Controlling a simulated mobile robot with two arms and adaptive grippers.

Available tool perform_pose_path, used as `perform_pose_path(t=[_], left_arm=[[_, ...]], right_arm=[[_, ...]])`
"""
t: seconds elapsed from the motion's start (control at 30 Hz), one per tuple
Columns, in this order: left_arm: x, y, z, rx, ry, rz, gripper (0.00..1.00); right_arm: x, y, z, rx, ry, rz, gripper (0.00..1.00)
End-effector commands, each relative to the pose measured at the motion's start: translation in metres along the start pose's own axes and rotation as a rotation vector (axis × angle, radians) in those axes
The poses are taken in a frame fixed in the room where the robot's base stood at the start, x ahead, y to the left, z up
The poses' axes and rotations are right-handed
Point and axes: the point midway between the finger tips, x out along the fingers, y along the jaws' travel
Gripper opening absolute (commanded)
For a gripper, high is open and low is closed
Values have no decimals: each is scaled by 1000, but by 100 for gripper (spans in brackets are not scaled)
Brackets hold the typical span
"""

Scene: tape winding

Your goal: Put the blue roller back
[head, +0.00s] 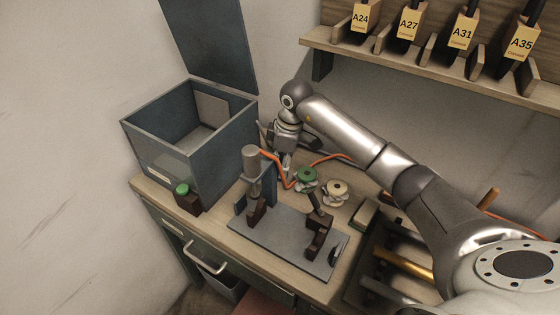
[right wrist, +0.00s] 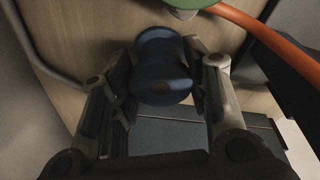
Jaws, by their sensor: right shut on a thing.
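The blue roller (right wrist: 161,72) is a dark blue spool shape with a narrower waist. In the right wrist view it sits between the two fingers of my right gripper (right wrist: 160,85), which is shut on it. In the head view my right gripper (head: 286,160) points down behind the winding device, close to its grey cylinder (head: 250,160). I cannot make out the roller there. The winding device has a grey base plate (head: 275,245) with dark brown brackets (head: 319,242). My left gripper is not in view.
A green spool (head: 307,175) and a cream spool (head: 337,189) stand right of the gripper. An orange cable (head: 330,159) runs behind them. An open grey box (head: 165,165) stands left, with a green button (head: 182,189) in front. A shelf (head: 430,75) with labelled holders hangs above.

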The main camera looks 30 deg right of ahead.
Motion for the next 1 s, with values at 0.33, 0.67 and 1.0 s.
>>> perform_pose_path(t=[0.33, 0.67, 1.0], left_arm=[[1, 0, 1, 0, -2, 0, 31], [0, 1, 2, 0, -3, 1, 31], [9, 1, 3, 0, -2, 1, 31]], right_arm=[[2, 0, 0, 0, 0, 0, 65], [-4, 1, 0, 0, 1, 2, 65], [-69, 1, 0, 0, 3, 5, 65]])
